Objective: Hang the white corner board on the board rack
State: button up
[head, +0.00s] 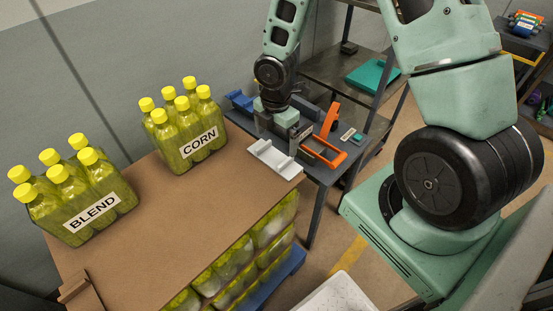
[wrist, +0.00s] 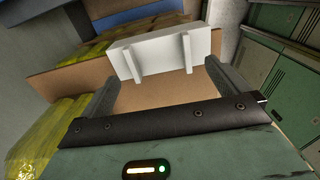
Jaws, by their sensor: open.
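The white corner board (head: 273,158) lies at the right corner of the cardboard-topped stack, near the dark side table. It shows two raised ribs in the wrist view (wrist: 160,55). My gripper (head: 280,130) is open and empty, just behind and above the board in the head view. In the wrist view its two fingers (wrist: 162,78) point toward the board, one near each end. I cannot tell whether either finger touches it. I cannot tell for sure which thing is the board rack.
Bottle packs marked CORN (head: 185,130) and BLEND (head: 78,195) stand on the cardboard sheet (head: 180,215). The dark side table (head: 325,172) bears an orange tool (head: 328,145) and blue items (head: 240,100). A dark shelf unit (head: 335,72) behind holds a teal board (head: 371,75).

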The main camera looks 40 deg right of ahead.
aim_at(276, 156)
jog(key=shift+w+d+f, duration=0.1)
jog(key=shift+d+f, duration=0.05)
jog(key=shift+f, duration=1.15)
jog(key=shift+w+d+f, duration=0.1)
jog(key=shift+f, duration=1.2)
jog(key=c, duration=0.7)
jog(key=shift+c, duration=0.2)
